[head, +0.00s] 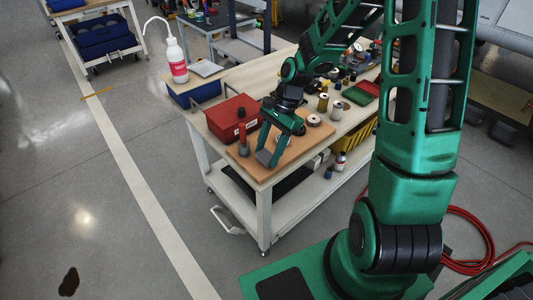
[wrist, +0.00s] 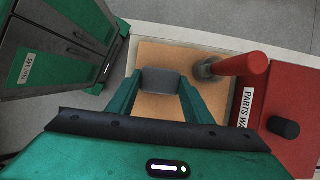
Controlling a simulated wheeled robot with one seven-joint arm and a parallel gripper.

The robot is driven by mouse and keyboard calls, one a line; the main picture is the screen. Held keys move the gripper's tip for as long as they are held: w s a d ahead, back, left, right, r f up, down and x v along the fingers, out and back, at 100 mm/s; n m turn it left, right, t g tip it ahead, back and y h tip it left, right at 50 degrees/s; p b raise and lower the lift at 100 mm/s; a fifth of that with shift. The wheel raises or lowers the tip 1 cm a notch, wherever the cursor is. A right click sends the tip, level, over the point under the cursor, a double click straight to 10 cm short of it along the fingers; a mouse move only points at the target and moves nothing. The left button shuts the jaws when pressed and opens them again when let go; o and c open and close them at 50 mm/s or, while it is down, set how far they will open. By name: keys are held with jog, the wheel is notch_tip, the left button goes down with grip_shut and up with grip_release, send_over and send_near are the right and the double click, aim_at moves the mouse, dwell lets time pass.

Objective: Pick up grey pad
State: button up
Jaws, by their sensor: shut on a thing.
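The grey pad (head: 264,157) is a small dark grey block low between the fingers of my gripper (head: 270,152), over the tan board (head: 262,172) near the trolley's front corner. In the wrist view the grey pad (wrist: 160,79) spans the gap between the green fingertips (wrist: 160,84), which are shut on it from both sides. The tan board (wrist: 160,105) shows below and around it. I cannot tell whether the pad touches the board or hangs just above it.
A red-handled tool (head: 243,141) stands upright close left of my gripper. A red box (head: 232,118) with a black knob is behind it. A spool (head: 313,120) and several jars stand to the right. A wash bottle (head: 176,60) is at the far end.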

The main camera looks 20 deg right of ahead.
aim_at(263, 157)
jog(key=shift+r, duration=0.5)
notch_tip(263, 157, up, 3)
jog(key=shift+a+f, duration=0.1)
jog(key=s+a+r, duration=0.6)
jog(key=a, duration=0.3)
jog(key=shift+a+r, duration=0.3)
jog(key=shift+a, duration=0.1)
jog(key=shift+o, duration=1.4)
jog(key=shift+w, duration=0.1)
jog(key=shift+c, duration=0.5)
